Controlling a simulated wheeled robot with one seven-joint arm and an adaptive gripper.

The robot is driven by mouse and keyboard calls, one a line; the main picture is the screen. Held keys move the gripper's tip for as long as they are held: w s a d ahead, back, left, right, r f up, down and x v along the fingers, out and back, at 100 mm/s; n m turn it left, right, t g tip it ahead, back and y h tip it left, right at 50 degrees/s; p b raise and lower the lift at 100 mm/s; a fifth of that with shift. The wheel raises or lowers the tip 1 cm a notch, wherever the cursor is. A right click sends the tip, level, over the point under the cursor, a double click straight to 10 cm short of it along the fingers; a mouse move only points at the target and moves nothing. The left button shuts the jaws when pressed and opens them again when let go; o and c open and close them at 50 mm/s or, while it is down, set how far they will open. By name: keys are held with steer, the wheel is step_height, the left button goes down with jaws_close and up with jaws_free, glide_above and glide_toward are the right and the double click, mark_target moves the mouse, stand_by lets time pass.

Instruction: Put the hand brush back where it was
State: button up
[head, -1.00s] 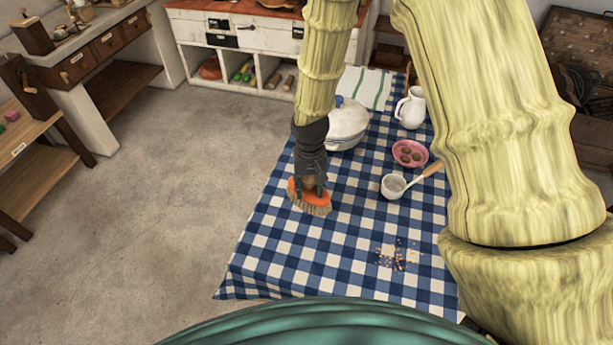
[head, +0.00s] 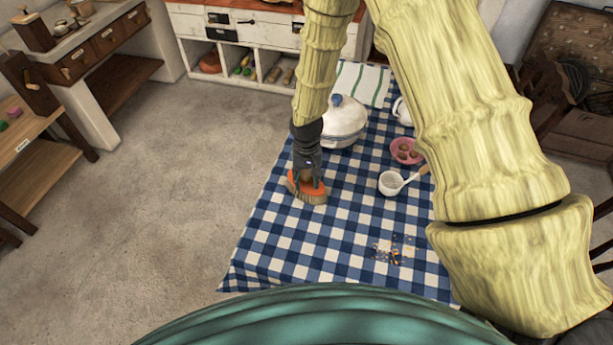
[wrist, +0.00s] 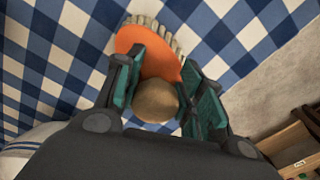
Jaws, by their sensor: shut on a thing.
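The hand brush (head: 308,191) has an orange body, pale bristles and a round wooden knob. My gripper (head: 306,176) is shut on its knob at the left part of the table with the blue and white checked cloth (head: 290,236). In the wrist view, the fingers (wrist: 160,95) sit on both sides of the knob (wrist: 155,101), and the orange body (wrist: 150,55) and bristles show beyond it. The brush is over the cloth near its left edge; I cannot tell whether the bristles touch it. Crumbs (head: 391,252) lie on the cloth at the front right.
A white lidded pot (head: 343,123) stands just behind the brush. A white ladle cup (head: 391,184), a pink bowl (head: 406,151) and a white jug (head: 402,110) stand to the right. A striped towel (head: 362,83) lies at the back. The front left of the cloth is clear.

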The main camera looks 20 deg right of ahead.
steer(key=shift+f, duration=0.1)
steer(key=o, duration=1.2)
steer(key=shift+c, duration=0.2)
step_height(320, 180, up, 12)
steer(key=b, duration=0.4)
